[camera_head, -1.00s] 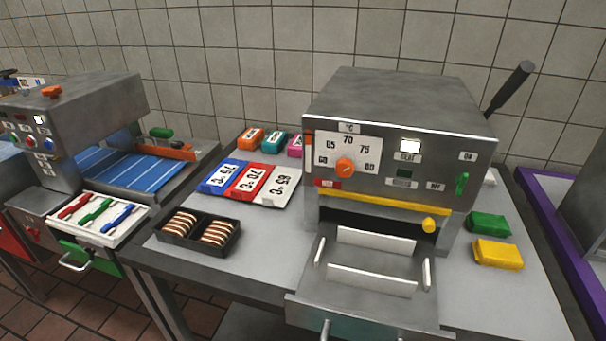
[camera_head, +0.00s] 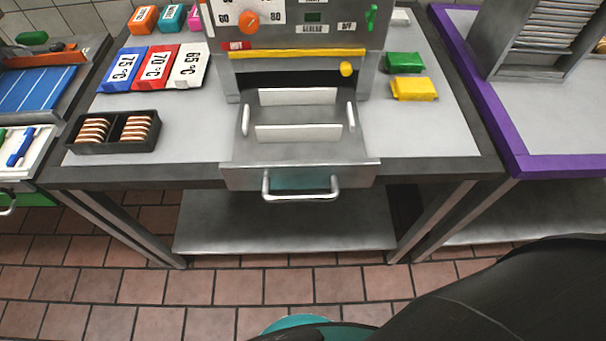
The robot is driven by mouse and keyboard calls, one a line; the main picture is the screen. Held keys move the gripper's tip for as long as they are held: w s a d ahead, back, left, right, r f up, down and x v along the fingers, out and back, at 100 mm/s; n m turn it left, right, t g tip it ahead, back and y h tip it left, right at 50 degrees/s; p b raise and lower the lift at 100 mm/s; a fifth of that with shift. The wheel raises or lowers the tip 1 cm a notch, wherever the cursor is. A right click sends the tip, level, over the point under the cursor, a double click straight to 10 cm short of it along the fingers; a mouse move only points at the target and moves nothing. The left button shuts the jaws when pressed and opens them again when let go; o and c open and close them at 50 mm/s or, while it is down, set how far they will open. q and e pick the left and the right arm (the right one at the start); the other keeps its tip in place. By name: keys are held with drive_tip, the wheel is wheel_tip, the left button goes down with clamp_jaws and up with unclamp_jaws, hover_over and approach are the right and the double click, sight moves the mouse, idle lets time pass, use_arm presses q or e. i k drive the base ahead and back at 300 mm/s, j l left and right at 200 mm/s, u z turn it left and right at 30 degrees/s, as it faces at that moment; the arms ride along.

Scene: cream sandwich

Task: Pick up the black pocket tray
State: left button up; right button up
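The black pocket tray (camera_head: 113,148) lies flat on the left front part of the grey table. It has two pockets side by side, and each holds a stack of brown-and-cream sandwich slices (camera_head: 136,129). Nothing covers the tray. Neither of my grippers shows in the head view. A dark part of my own body fills the lower right corner.
An open drawer with a metal handle (camera_head: 301,195) juts past the table front, right of the tray. Blue (camera_head: 122,69), red and white temperature cards lie behind the tray. Green (camera_head: 404,62) and yellow (camera_head: 414,88) packs lie at right. The tabletop between tray and drawer is clear.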

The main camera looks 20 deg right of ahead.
sight(119, 119)
drive_tip(key=j+z, duration=0.5)
drive_tip(key=j, duration=0.35)
drive_tip(key=k+j+z, duration=0.1)
drive_tip(key=j+z, duration=0.4)
drive_tip(key=j, duration=0.35)
